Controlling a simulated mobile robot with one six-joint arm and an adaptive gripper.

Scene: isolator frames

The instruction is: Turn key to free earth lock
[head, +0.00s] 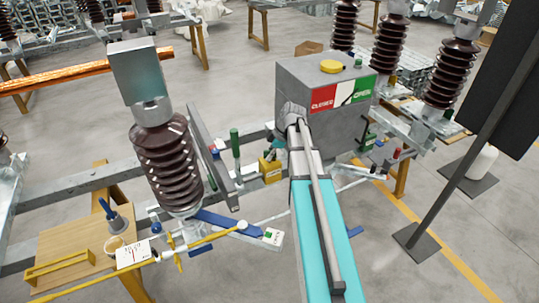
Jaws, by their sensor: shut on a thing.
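A grey drive box (306,93) stands on the steel frame at centre, with a red CLOSED and green OPEN label (343,93) and a yellow cap (332,66) on top. My arm reaches up from the bottom centre and ends in front of this box. My gripper cannot be made out; it seems hidden by the arm's end. A yellow block like a padlock (270,170) sits just left of the arm, below the box. A key cannot be made out. A blue lever (225,220) with a white-labelled end (272,238) lies below it, left of my arm.
A brown ribbed insulator (168,168) stands left on the frame. A green-handled rod (235,142) stands beside it. A wooden table (75,240) is at lower left. More insulators (452,75) stand at right. A dark panel on a stand (418,240) is at far right.

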